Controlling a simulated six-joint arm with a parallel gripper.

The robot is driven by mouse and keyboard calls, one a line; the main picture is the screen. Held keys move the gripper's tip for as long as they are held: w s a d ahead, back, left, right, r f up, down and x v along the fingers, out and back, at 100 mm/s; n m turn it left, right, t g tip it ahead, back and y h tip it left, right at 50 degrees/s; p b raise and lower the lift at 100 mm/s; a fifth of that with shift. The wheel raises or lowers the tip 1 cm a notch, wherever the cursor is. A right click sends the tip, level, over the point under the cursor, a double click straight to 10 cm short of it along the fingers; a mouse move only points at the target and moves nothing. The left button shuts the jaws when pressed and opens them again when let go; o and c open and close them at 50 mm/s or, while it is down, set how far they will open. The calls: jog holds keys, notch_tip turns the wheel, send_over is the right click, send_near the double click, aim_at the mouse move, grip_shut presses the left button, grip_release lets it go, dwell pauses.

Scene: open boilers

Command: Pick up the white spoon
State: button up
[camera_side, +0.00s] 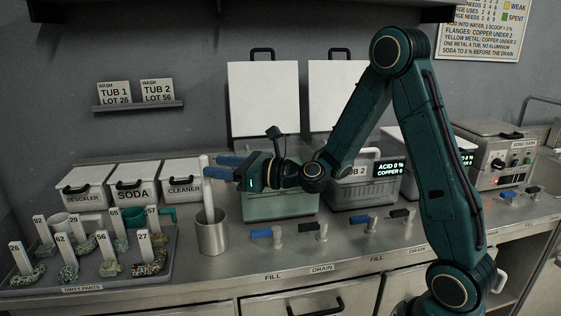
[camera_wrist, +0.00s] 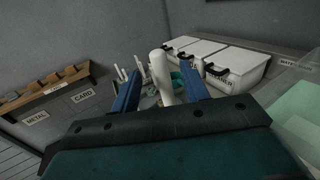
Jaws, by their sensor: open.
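The white spoon stands nearly upright in a metal cup (camera_side: 212,235), and its long white handle (camera_side: 208,200) rises well above the rim. Its bowl is hidden inside the cup. My gripper (camera_side: 212,167) is open and level, with its blue fingertips at the upper part of the handle. In the wrist view, the handle (camera_wrist: 163,80) shows between the two spread blue fingers of my gripper (camera_wrist: 159,75). I see a gap to each finger and no clear contact.
A grey tray (camera_side: 88,287) of numbered parts lies left of the cup. Lidded white boxes (camera_side: 136,182) for descaler, soda and cleaner stand behind it. A greenish tub (camera_side: 290,205) is under my wrist.

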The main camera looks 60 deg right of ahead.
jog(key=shift+w+a, duration=0.1)
jog(key=shift+w, duration=0.2)
jog(key=shift+x, duration=2.9)
grip_shut()
jog(key=shift+r, duration=0.15)
notch_tip(320, 180, up, 20)
